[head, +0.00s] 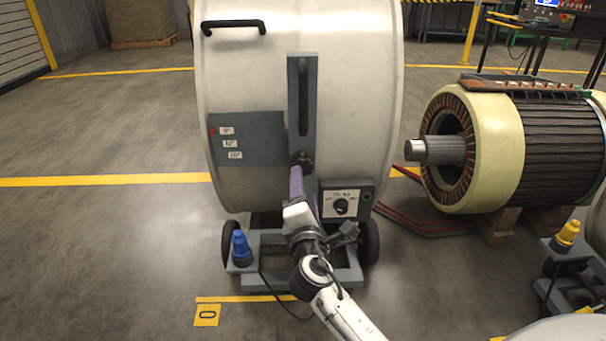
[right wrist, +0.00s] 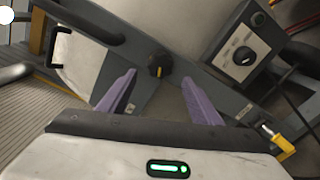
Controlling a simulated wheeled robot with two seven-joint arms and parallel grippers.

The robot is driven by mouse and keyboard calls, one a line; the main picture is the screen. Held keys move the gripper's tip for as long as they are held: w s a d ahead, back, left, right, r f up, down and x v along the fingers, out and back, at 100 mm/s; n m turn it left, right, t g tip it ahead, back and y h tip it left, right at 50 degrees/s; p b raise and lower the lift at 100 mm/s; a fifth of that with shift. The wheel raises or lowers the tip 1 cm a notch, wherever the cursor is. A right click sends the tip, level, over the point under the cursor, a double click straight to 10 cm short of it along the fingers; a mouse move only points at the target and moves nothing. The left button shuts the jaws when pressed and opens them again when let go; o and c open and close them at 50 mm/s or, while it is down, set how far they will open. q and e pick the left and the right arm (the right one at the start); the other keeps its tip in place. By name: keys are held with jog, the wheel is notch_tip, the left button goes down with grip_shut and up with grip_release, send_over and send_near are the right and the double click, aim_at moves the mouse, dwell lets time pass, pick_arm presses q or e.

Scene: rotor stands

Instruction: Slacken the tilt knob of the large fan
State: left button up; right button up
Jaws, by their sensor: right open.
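The large fan (head: 355,95) is a pale metal drum on a wheeled grey base. Its dark tilt knob (head: 302,160) sits at the lower end of a grey slotted bracket (head: 291,100). In the right wrist view the black knob (right wrist: 159,65) shows an orange mark and lies between and just beyond the fingertips. My right gripper (head: 299,176) is open, with purple fingers pointing at the knob. In the right wrist view the gripper (right wrist: 158,78) has a clear gap on both sides of the knob. Contact is not visible. My left gripper is out of view.
A control box (head: 347,199) with a dial is right of the knob, close to my right arm. A scale plate (head: 245,139) is left of it. A blue beacon (head: 241,248) stands on the base. A large wound rotor (head: 482,135) is at right. Floor at left is clear.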

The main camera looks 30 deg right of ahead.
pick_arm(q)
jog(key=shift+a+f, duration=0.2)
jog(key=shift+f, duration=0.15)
pick_arm(e)
jog(key=v, duration=0.3)
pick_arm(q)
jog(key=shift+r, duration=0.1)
